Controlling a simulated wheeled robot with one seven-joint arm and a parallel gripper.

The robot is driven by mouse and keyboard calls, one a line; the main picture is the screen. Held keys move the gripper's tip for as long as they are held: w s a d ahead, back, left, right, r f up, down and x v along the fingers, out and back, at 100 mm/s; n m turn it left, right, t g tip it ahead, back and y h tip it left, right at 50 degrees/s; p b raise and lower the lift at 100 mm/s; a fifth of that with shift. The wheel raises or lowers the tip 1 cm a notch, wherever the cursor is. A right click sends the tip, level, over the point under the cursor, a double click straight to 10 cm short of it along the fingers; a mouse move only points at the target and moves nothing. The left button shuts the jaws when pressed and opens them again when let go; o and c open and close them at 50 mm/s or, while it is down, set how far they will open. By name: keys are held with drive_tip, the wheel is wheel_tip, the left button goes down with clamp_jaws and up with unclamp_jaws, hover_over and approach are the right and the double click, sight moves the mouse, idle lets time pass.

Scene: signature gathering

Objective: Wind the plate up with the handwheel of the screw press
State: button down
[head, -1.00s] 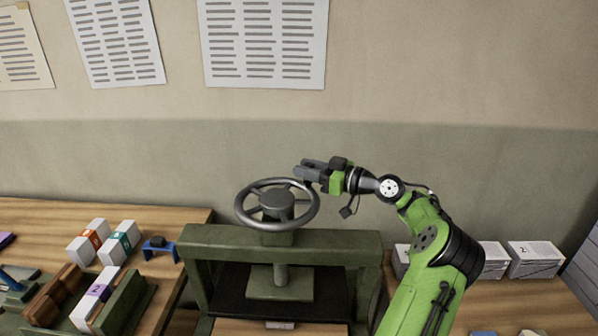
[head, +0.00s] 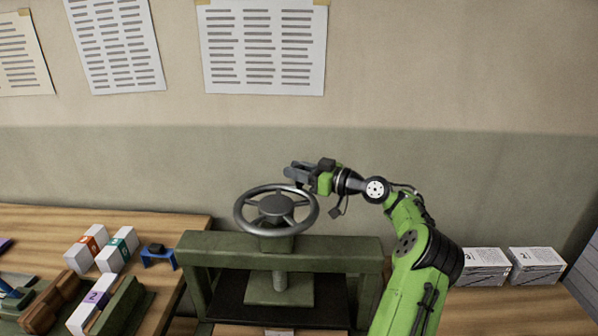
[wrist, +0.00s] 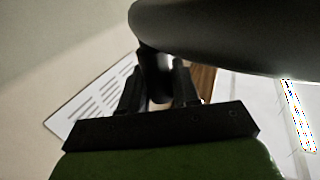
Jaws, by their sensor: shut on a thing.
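The screw press has a dark green frame (head: 300,250) and a grey handwheel (head: 243,222) with spokes on top. Its plate (head: 262,291) hangs on the screw inside the frame. My gripper (head: 290,175) is at the far right part of the wheel rim. In the wrist view my gripper (wrist: 160,75) has its fingers close around a dark upright piece, and the large grey rim (wrist: 225,35) crosses above. The exact contact is hidden in the head view.
White and coloured blocks (head: 118,250) and a small blue stand (head: 160,258) are on the left bench. Paper stacks (head: 537,266) stand on the right bench. Printed sheets (head: 263,50) hang on the wall behind. The space above the wheel is clear.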

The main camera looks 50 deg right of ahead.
drive_tip(key=shift+r, duration=0.2)
drive_tip(key=c, duration=1)
unclamp_jaws()
drive_tip(key=shift+w, duration=0.1)
drive_tip(key=shift+c, duration=0.2)
drive_tip(key=shift+o, duration=0.4)
drive_tip(key=shift+w+f, duration=0.1)
drive_tip(key=shift+f, duration=0.05)
drive_tip(key=v, duration=1.6)
drive_tip(key=shift+w, duration=0.1)
